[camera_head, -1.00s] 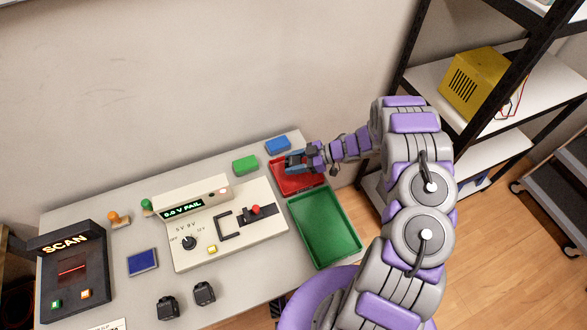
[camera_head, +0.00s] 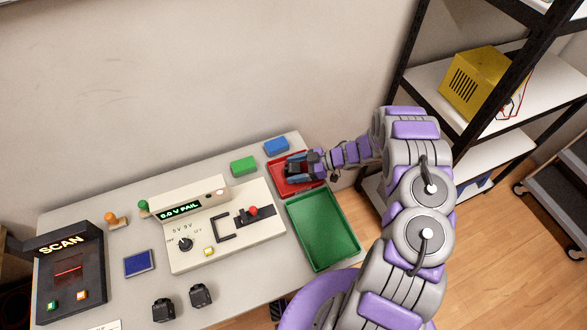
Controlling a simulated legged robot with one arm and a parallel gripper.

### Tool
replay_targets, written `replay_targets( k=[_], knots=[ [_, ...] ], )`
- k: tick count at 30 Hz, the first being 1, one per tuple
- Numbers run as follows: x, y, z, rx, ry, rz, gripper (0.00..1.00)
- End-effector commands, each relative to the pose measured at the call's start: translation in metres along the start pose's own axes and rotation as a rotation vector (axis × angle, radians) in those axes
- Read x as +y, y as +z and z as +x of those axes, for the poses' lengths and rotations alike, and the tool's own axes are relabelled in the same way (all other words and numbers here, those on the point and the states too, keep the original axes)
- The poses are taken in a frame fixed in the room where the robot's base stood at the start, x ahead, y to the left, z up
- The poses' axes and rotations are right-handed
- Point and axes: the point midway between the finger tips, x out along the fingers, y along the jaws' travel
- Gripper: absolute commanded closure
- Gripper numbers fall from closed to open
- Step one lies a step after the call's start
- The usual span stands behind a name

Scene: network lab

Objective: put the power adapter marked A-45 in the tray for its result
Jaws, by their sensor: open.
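My gripper (camera_head: 297,169) is open, low over the red tray (camera_head: 276,184) at the back right of the table. Its fingers and wrist cover much of that tray. I cannot tell whether an adapter lies under or between the fingers. Two black power adapters, one on the left (camera_head: 163,309) and one on the right (camera_head: 201,295), stand at the table's front. Their markings are too small to read, so I cannot tell which is A-45. The green tray (camera_head: 353,247) is empty, in front of the red tray. The tester (camera_head: 250,250) has a display (camera_head: 179,210) reading FAIL.
A black scanner (camera_head: 72,285) stands at the left. A blue pad (camera_head: 137,263), a green block (camera_head: 244,166) and a blue block (camera_head: 277,146) lie on the table. A shelf (camera_head: 480,135) rises at the right.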

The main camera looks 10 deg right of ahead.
Motion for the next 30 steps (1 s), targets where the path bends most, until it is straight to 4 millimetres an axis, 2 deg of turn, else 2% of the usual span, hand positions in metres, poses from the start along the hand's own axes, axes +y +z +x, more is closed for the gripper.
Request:
replay_targets(
  k=[8, 11, 18, 24, 30],
  knots=[
    [0.0, -0.002, -0.002, -0.003, 0.001, 0.0, 0.23],
    [0.0, -0.003, -0.015, -0.003, 0.004, -0.001, 0.23],
    [0.001, -0.002, -0.065, -0.002, 0.006, 0.001, 0.23],
    [0.001, -0.002, -0.1, -0.001, 0.004, -0.001, 0.23],
    [0.001, -0.003, -0.116, -0.005, 0.004, -0.001, 0.23]
  ],
)
